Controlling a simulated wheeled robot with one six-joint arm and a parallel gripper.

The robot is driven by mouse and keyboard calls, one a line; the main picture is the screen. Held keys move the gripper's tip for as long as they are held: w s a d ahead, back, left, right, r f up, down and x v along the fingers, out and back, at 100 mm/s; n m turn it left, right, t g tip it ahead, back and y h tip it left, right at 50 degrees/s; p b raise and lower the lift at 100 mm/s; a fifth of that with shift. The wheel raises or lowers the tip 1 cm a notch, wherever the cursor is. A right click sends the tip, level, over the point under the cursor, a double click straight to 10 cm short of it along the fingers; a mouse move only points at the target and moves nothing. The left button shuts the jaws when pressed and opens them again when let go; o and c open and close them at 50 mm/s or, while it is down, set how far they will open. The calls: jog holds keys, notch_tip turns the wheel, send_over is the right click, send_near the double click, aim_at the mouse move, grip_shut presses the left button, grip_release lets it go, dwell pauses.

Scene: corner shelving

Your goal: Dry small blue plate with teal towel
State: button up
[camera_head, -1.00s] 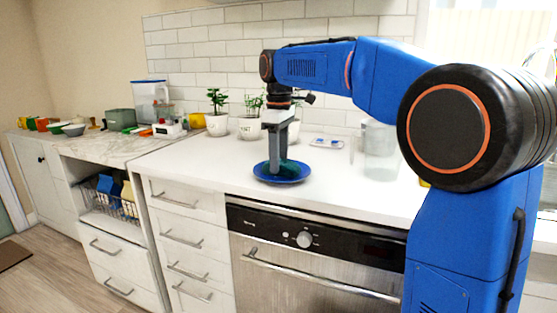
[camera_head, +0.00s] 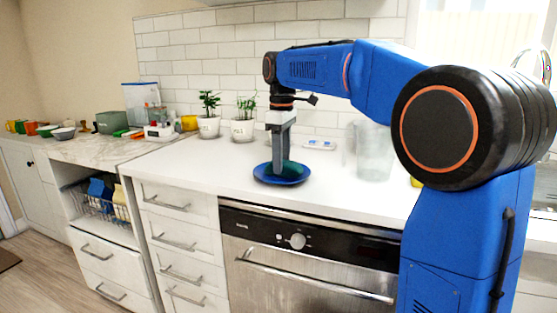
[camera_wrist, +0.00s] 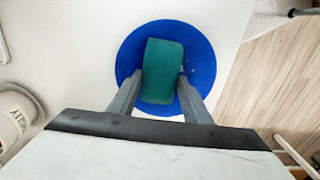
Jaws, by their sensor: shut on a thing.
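The small blue plate (camera_head: 264,177) lies flat on the white counter above the dishwasher. The folded teal towel (camera_wrist: 161,70) is over the middle of the plate, and the plate's blue rim (camera_wrist: 130,56) shows all around it in the wrist view. My gripper (camera_head: 279,172) points straight down over the plate and is shut on the towel. Its fingers also show in the wrist view (camera_wrist: 160,95), one on each side of the towel. A few small pale specks show on the plate to the right of the towel. I cannot tell how firmly the towel touches the plate.
Potted plants (camera_head: 243,130) stand behind the plate to the left. A small white-and-blue tray (camera_head: 320,144) and a clear container (camera_head: 373,150) stand behind it to the right. The counter's front edge is close to the plate. The counter left of the plate is clear.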

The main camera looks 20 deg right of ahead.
jog(key=shift+s+d, duration=0.2)
jog(key=shift+d, duration=0.05)
jog(key=shift+s+a+f, duration=0.1)
jog(key=shift+s+a, duration=0.2)
jog(key=shift+a, duration=0.35)
jog(key=shift+s+a, duration=0.3)
jog(key=shift+a, duration=0.3)
jog(key=shift+s+a, duration=0.3)
jog(key=shift+a, duration=0.4)
jog(key=shift+w+d, duration=0.2)
jog(key=shift+d, duration=0.55)
jog(key=shift+w+d, duration=0.2)
jog(key=shift+d, duration=0.55)
jog(key=shift+r, duration=3.5)
jog(key=shift+w, duration=0.1)
